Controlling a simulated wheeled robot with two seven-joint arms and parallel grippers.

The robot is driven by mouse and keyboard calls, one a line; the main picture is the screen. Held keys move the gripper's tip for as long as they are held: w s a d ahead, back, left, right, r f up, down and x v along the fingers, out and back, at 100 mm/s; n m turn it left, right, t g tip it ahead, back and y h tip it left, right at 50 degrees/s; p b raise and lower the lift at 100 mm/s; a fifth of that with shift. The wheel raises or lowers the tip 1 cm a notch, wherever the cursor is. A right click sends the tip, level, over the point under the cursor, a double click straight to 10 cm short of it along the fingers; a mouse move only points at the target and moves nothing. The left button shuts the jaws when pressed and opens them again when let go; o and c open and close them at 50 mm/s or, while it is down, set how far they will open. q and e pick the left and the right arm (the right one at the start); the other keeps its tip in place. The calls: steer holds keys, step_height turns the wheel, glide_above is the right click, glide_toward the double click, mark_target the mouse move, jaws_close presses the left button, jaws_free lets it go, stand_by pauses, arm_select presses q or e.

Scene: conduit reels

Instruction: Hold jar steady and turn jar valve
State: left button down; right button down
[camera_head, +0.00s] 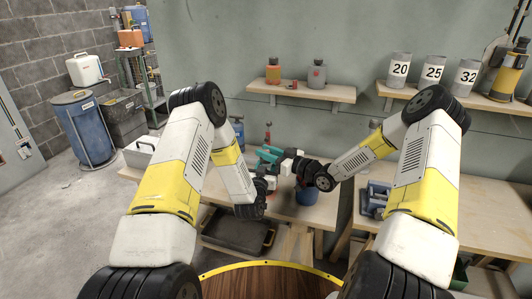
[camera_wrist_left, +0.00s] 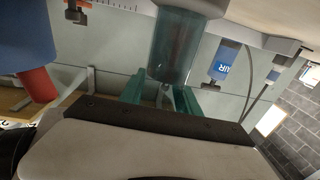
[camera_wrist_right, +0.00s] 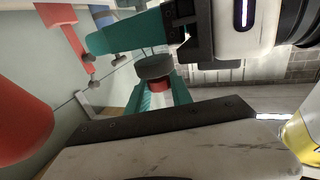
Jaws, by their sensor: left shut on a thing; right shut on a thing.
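A translucent teal jar (camera_wrist_left: 175,48) hangs in the left wrist view, its narrow lower end between the teal fingers of my left gripper (camera_wrist_left: 160,88), which is shut on it. In the right wrist view, the teal fingers of my right gripper (camera_wrist_right: 157,90) are shut on a small valve with a dark grey round top (camera_wrist_right: 154,67) and a red and white part beneath. My left gripper's teal fingers also show there, above the valve. In the head view, my right gripper (camera_head: 268,157) reaches left over the bench, and the arms largely hide the jar and valve.
A shelf (camera_head: 320,92) holds two bottles. Another shelf (camera_head: 460,100) carries numbered grey cylinders (camera_head: 433,72). A blue AIR cylinder (camera_wrist_left: 221,66) stands close by. A large red thing (camera_wrist_right: 20,120) is near my right gripper.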

stand_by(0.3)
steer(key=c, duration=1.1)
jaws_free()
steer(key=v, duration=1.2)
steer(key=shift+w+d, duration=0.1)
